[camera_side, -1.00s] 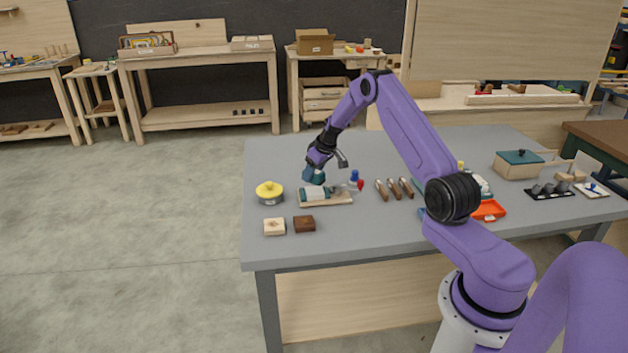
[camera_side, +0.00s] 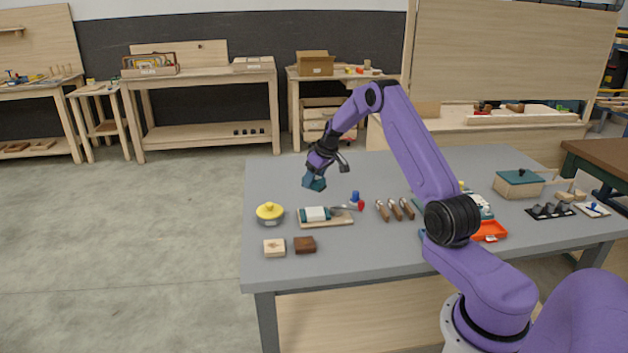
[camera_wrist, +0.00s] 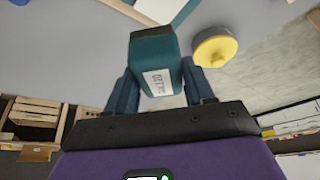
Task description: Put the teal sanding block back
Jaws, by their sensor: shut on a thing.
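My gripper (camera_side: 315,178) is shut on the teal sanding block (camera_side: 314,184), which hangs tilted above the grey bench, clear of it. In the wrist view, the teal block (camera_wrist: 156,62) sits between the two fingers, with a dark end and a white printed label. A light wooden tray (camera_side: 338,224) lies on the bench below and slightly right of the block. A white and teal piece (camera_side: 315,214) lies in the tray, with a dark, slim item beside it. The tray's edge shows at the top of the wrist view (camera_wrist: 125,8).
A yellow-topped round tin (camera_side: 270,213) stands left of the tray. A pale block (camera_side: 274,247) and a brown block (camera_side: 304,245) lie in front. A blue and red item (camera_side: 356,200) and several wood-handled tools (camera_side: 395,209) are to the right. Bench space behind the tray is clear.

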